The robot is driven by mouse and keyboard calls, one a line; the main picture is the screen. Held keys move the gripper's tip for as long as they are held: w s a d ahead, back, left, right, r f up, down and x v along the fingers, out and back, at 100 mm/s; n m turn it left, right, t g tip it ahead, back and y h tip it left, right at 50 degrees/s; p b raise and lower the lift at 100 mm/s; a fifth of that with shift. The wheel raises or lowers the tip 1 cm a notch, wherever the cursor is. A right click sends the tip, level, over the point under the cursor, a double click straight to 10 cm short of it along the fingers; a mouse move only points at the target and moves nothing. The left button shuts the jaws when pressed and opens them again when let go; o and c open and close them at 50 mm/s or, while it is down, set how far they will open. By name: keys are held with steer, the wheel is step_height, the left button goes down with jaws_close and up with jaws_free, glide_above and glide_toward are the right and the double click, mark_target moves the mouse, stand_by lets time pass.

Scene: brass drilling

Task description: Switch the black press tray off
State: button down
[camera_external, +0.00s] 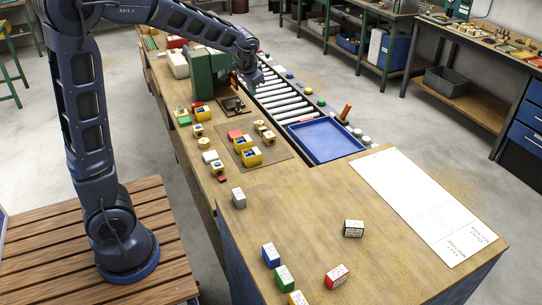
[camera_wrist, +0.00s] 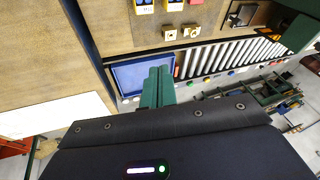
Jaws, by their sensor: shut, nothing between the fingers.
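The black press tray (camera_external: 235,106) sits on the bench beside the green press (camera_external: 203,75) in the external view. In the wrist view a dark tray (camera_wrist: 241,15) shows near the top right. Whether it is on or off cannot be told. My gripper (camera_external: 252,84) hangs over the bench beside the press, near the upper end of the roller conveyor. In the wrist view my gripper (camera_wrist: 158,72) has its green fingers together, with nothing between them. They point toward the blue tray (camera_external: 325,138).
The roller conveyor (camera_external: 285,107) runs along the bench, with coloured round knobs on its right rim. Yellow blocks (camera_external: 249,156) stand on a brown board. Several small boxes (camera_external: 354,228) and a white sheet (camera_external: 425,205) lie on the near bench, which has free room.

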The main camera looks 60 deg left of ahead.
steer(key=w+a+f+g+y, duration=0.1)
steer(key=w+a+f, duration=0.3)
steer(key=a+f, duration=0.4)
steer(key=w+a+f+m+g+y, duration=0.1)
steer(key=w+a+f+y, duration=0.2)
steer(key=a+f, duration=0.6)
steer(key=w+a+f+m+y, duration=0.1)
steer(key=w+a+f, duration=0.5)
steer(key=a, duration=1.1)
steer(key=shift+w+f+g+y, duration=0.3)
steer(key=shift+f+g+y, duration=0.1)
steer(key=shift+f, duration=1.35)
glide_toward(243, 107)
steer(key=f, duration=0.3)
steer(key=shift+a+f, duration=0.2)
steer(key=shift+f, duration=0.2)
steer(key=a, duration=0.3)
steer(key=shift+a, duration=0.45)
